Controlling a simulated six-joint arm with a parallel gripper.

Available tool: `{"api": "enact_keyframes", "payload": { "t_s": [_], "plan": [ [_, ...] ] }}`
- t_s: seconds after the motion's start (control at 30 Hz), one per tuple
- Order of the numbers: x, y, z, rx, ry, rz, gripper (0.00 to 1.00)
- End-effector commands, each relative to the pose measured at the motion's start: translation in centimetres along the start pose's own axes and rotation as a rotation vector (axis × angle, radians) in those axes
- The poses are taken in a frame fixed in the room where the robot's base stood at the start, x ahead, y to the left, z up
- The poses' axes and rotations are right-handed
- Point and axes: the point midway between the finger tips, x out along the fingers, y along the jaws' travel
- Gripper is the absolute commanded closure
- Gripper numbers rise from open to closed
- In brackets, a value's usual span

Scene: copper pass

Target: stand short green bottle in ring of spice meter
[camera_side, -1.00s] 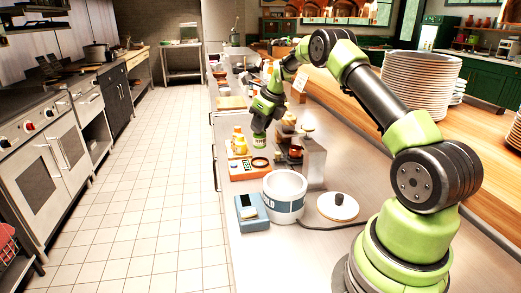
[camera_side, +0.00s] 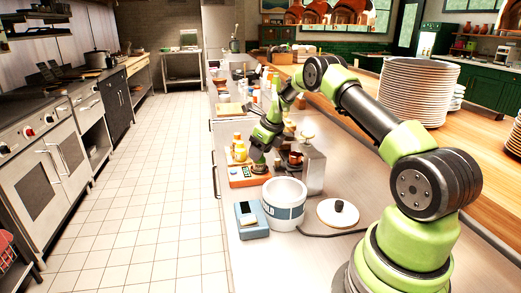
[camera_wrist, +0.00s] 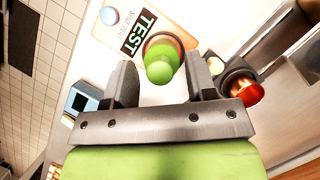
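The short green bottle (camera_wrist: 163,60) is between my gripper's fingers in the wrist view, with white surface showing on both sides of it. My gripper (camera_wrist: 163,82) is open around it, with no clear contact on either side. The bottle is at the spice meter (camera_wrist: 108,32), a panel with a black TEST label; a dark rim shows around part of the bottle. In the side view the orange spice meter (camera_side: 238,181) lies on the counter, and my gripper (camera_side: 261,160) is low over its ring end. The fingers mostly hide the ring and bottle there, so the seating is unclear.
A white tub (camera_side: 284,205) and a blue scale (camera_side: 252,222) stand in front of the meter. A copper-coloured cup (camera_wrist: 245,92) is close to the right finger. A white lid (camera_side: 338,213) lies to the right.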

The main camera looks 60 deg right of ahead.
Motion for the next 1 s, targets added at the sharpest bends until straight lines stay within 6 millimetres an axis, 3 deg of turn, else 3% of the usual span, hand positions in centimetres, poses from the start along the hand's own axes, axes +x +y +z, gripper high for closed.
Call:
{"api": "enact_keyframes", "payload": {
  "t_s": [0.37, 0.8, 1.0],
  "plan": [
    [-1.1, 0.0, 0.2, 0.001, -0.002, -0.001, 0.49],
    [-9.9, 0.0, 0.1, 0.000, -0.003, -0.003, 0.49],
    [-12.1, 0.1, 0.2, -0.004, -0.002, -0.001, 0.49]
  ]
}}
